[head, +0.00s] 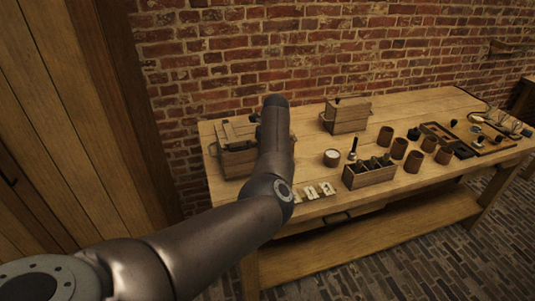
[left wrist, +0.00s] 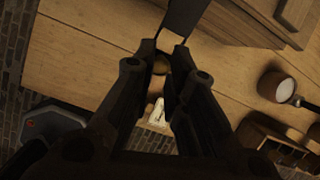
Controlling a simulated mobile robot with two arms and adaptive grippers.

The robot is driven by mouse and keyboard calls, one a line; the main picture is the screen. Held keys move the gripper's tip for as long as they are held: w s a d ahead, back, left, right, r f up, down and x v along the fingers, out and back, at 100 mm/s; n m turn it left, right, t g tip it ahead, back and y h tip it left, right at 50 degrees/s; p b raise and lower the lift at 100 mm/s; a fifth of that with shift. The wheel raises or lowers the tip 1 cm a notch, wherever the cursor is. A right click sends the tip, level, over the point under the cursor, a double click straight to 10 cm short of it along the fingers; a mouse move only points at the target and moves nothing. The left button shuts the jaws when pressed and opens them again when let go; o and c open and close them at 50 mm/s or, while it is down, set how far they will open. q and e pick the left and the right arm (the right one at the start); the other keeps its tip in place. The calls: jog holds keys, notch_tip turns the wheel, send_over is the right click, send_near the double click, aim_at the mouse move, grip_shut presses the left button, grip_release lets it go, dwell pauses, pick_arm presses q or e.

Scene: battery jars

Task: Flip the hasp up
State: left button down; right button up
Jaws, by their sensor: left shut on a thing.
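My left arm reaches over the left end of the table in the head view and hides its own gripper there. In the left wrist view my left gripper (left wrist: 168,46) points toward the top, its fingertips close together at a dark flat plate, which looks like the hasp (left wrist: 184,17). The fingers are shut on it, though the exact contact is dark. A wooden box (head: 238,160) with a handle stands at the table's left end, partly behind my arm. A wooden box side (left wrist: 232,22) shows beside the plate in the wrist view. My right gripper is in neither view.
A second wooden box (head: 346,120) stands at the back of the table (head: 438,105). A wooden crate with compartments (head: 369,177), a white-topped jar (head: 332,158), small pale pieces (head: 313,191) and several brown cups (head: 398,148) stand right of my arm. A brick wall (head: 290,50) is behind.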

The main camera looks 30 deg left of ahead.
pick_arm(q)
jog(key=c, duration=1.4)
grip_release()
jog(key=shift+a, duration=0.15)
jog(key=shift+o, duration=0.2)
jog(key=shift+d+r, duration=0.2)
jog(key=shift+r, duration=0.15)
jog(key=v, duration=1.1)
jog(key=shift+s+r, duration=0.1)
jog(key=shift+s, duration=0.05)
